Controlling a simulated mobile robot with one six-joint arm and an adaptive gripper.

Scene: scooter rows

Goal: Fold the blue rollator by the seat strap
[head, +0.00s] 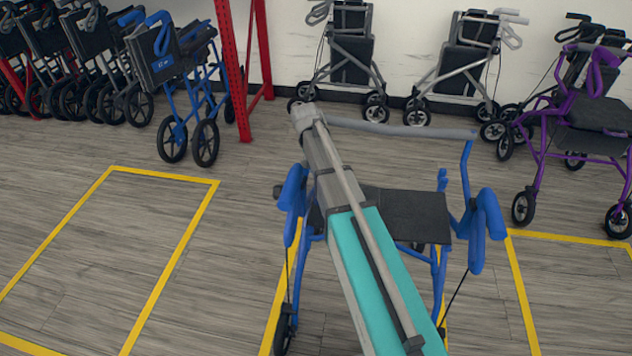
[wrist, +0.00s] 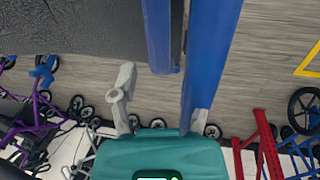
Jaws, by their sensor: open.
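The blue rollator (head: 467,190) stands unfolded at the centre of the head view, with its black seat (head: 415,215) spread flat. A grey curved bar (head: 400,130) runs across its far side. My arm covers the left part of the seat. In the wrist view the seat (wrist: 70,25) fills the upper left, and blue frame tubes (wrist: 210,60) stand beside it. My gripper (wrist: 161,98) is open with nothing held. One blue tube overlaps its right finger; I cannot tell whether they touch. The gripper is hidden in the head view. I cannot make out the seat strap.
Another blue rollator (head: 165,65) stands narrow by a red rack post (head: 233,70) at the left, beside several dark ones. Grey rollators (head: 345,60) line the wall. A purple rollator (head: 540,145) stands at the right. The yellow-outlined bay (head: 110,260) at the left is empty.

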